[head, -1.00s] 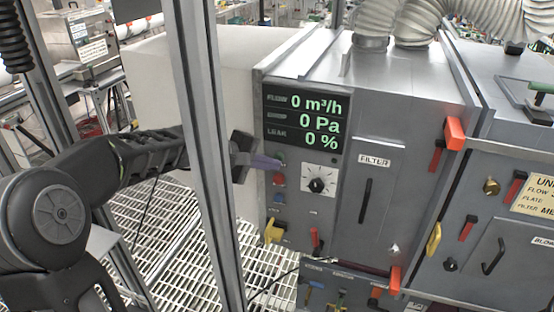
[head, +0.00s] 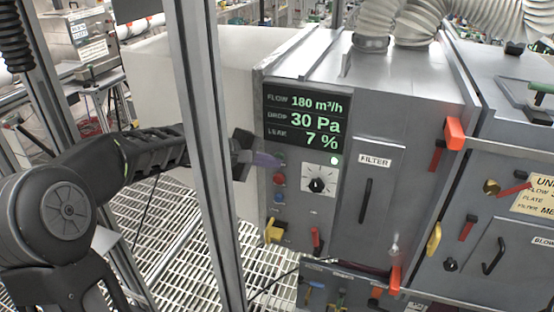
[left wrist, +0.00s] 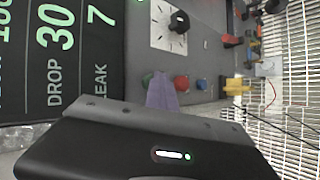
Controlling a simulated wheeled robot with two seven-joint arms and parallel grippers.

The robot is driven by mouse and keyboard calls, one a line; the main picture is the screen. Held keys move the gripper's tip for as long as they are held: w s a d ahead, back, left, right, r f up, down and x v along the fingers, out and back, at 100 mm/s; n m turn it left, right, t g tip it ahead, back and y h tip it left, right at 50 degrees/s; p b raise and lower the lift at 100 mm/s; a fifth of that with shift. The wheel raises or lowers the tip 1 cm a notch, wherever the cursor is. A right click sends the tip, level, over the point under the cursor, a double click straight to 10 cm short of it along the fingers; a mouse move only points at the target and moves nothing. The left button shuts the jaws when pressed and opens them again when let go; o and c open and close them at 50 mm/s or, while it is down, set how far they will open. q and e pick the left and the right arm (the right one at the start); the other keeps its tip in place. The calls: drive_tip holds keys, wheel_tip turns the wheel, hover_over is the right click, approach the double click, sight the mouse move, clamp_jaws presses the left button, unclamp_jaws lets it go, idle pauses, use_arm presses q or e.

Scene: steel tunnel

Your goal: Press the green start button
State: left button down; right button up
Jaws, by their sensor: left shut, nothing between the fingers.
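The green start button (left wrist: 147,78) shows as a small green patch in the left wrist view, mostly hidden by my purple fingertips. It heads the button column on the grey cabinet front, above a red button (head: 279,179) and a blue button (head: 278,198). My left gripper (head: 275,160) is shut and empty, its tips at the green button's spot. In the left wrist view the fingertips (left wrist: 160,80) overlap the button. I cannot tell whether they touch it. The display (head: 303,122) reads 180 m³/h, 30 Pa and 7 %. My right gripper is not in view.
A steel post (head: 212,160) stands in front of my left forearm. A dial (head: 319,184) and a lit round lamp (head: 334,160) sit right of the buttons. A yellow handle (head: 274,231) and a red lever (head: 316,239) are below. Open grating (head: 180,250) covers the floor.

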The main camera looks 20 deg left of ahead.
use_arm(q)
drive_tip(key=shift+s+b, duration=0.25)
drive_tip(key=shift+b, duration=0.1)
idle(0.3)
drive_tip(key=s+b, duration=0.2)
drive_tip(key=s, duration=0.4)
drive_tip(key=shift+d, duration=0.15)
idle(0.8)
